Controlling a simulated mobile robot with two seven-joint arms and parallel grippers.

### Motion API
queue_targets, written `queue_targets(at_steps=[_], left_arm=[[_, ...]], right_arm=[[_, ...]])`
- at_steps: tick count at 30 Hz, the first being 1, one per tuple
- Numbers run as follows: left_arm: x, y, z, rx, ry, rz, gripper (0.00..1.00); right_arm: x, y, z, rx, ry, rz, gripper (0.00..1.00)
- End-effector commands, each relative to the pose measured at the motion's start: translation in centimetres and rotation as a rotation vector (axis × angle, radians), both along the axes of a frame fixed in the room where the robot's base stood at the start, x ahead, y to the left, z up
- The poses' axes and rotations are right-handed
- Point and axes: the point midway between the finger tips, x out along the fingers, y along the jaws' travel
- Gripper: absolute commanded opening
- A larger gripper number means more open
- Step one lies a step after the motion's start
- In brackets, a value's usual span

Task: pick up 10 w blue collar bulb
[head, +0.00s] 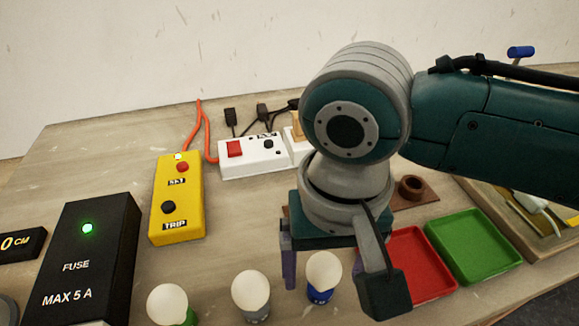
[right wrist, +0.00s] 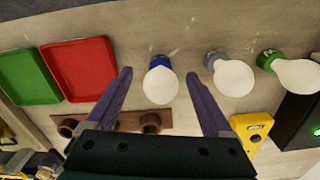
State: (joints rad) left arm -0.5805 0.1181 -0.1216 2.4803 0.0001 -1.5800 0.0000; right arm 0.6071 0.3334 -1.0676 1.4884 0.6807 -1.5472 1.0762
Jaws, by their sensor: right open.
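The blue-collar bulb (head: 324,270) stands on the table at the front middle, white globe up, with a label on its blue collar that I cannot fully read. It also shows in the right wrist view (right wrist: 160,86), between the tips of the two purple fingers. My right gripper (right wrist: 160,74) is open and empty, its fingers on either side of the bulb with gaps. In the head view the right gripper (head: 316,262) hangs just behind the bulb, partly hidden by my own arm. My left gripper is not in view.
A grey-collar bulb (head: 251,291) and a green-collar bulb (head: 168,304) stand to the left. A red tray (head: 421,262) and a green tray (head: 474,246) lie to the right. A yellow trip box (head: 178,200), a black fuse box (head: 90,255) and a white switched unit (head: 252,155) stand behind and left.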

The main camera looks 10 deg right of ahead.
Motion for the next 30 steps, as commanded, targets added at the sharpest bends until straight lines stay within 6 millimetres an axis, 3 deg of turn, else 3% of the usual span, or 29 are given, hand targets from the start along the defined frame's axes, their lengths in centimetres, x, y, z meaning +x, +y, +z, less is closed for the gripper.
queue_targets(at_steps=[9, 30], left_arm=[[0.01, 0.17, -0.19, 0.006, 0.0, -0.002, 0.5], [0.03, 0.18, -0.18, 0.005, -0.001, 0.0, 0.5]], right_arm=[[0.0, 0.02, -0.77, 0.001, -0.001, 0.001, 0.85], [0.01, 0.01, -0.74, 0.0, -0.001, 0.001, 0.07]])
